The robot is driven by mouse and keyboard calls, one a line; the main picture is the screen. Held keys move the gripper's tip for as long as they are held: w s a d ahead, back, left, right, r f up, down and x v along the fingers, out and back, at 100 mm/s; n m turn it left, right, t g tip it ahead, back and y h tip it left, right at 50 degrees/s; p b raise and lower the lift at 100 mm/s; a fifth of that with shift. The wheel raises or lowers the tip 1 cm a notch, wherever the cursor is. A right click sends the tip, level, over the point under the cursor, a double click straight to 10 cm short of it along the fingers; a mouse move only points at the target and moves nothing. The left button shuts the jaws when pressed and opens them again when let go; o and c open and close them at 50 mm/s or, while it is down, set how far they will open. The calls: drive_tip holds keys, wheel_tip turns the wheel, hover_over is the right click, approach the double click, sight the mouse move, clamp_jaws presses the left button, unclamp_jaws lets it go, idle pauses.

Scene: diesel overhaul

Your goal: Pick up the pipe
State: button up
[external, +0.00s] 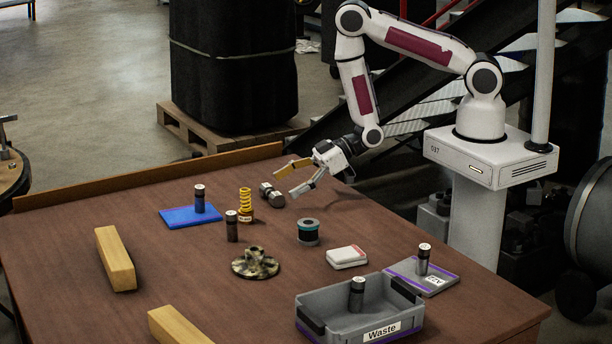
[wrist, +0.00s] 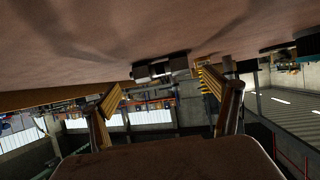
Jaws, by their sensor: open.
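A short grey metal piece, which looks like the pipe (external: 272,194), lies on its side on the brown table near the far edge. In the wrist view the pipe (wrist: 162,69) shows ahead of the fingers, between them from side to side. My gripper (external: 290,178) is open and empty, low over the far side of the table. Its fingers point left toward the pipe, with no visible contact. In the wrist view my gripper (wrist: 160,88) has its fingers spread wide, and the table appears at the top.
A yellow spring (external: 246,204) stands just left of the pipe. Several dark cylinders stand about, one on a blue pad (external: 178,217). A teal-banded cylinder (external: 308,232), mottled flanged part (external: 256,265), white-red box (external: 347,257) and grey Waste bin (external: 318,310) are nearer the front.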

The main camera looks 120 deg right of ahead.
sight(270, 192)
drive_tip(key=shift+x, duration=2.6)
drive_tip(key=shift+w+a+r, duration=0.1)
drive_tip(key=shift+r, duration=0.1)
drive_tip(key=shift+c, duration=0.3)
drive_tip(key=c, duration=1.3)
drive_tip(key=shift+r, duration=0.2)
drive_tip(key=shift+c, duration=0.3)
drive_tip(key=shift+r, duration=4.8)
